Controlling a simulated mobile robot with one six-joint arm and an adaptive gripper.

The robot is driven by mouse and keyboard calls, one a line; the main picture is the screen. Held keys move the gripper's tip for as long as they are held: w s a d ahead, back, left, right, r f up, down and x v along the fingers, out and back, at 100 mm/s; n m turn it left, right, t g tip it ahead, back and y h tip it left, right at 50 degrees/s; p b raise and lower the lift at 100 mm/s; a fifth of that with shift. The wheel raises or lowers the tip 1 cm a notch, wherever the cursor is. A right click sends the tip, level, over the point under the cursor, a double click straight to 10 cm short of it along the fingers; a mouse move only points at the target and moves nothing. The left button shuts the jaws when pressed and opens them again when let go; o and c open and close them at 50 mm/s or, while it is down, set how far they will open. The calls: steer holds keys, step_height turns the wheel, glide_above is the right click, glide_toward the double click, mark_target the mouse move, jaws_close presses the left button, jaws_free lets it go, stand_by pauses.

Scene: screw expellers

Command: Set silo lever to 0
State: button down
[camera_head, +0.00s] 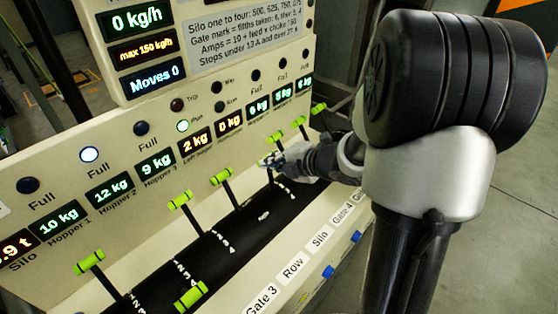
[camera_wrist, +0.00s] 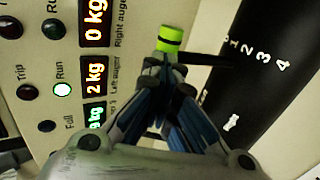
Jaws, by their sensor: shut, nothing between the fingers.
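The lever that seems to line up with the "Silo" label (camera_head: 320,238) has a green grip, and its head-view grip is partly hidden behind my gripper (camera_head: 275,161). In the wrist view the green grip (camera_wrist: 175,39) stands just beyond the fingertips of my gripper (camera_wrist: 160,62). The fingers are closed together and hold nothing. The tips are at or very near the grip; I cannot tell if they touch. The lever's dark rod (camera_wrist: 203,58) runs right from the grip. A scale with 1 to 4 (camera_wrist: 257,52) lies to its right; the exact setting is unclear.
Several other green-gripped levers (camera_head: 221,177) line the dark slotted strip (camera_head: 240,222) on both sides of my gripper. The cream panel (camera_head: 60,165) with lamps and displays rises behind them. The label ledge (camera_head: 292,282) with blue buttons runs in front.

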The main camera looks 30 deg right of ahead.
steer(key=w+a+f+g+h+p, duration=0.1)
steer(key=w+a+f+g+p, duration=0.1)
steer(key=w+p, duration=0.7)
steer(key=shift+a+g+p, duration=0.65)
steer(key=shift+g+p, duration=0.15)
steer(key=shift+p, duration=1.5)
steer(key=shift+f, duration=0.1)
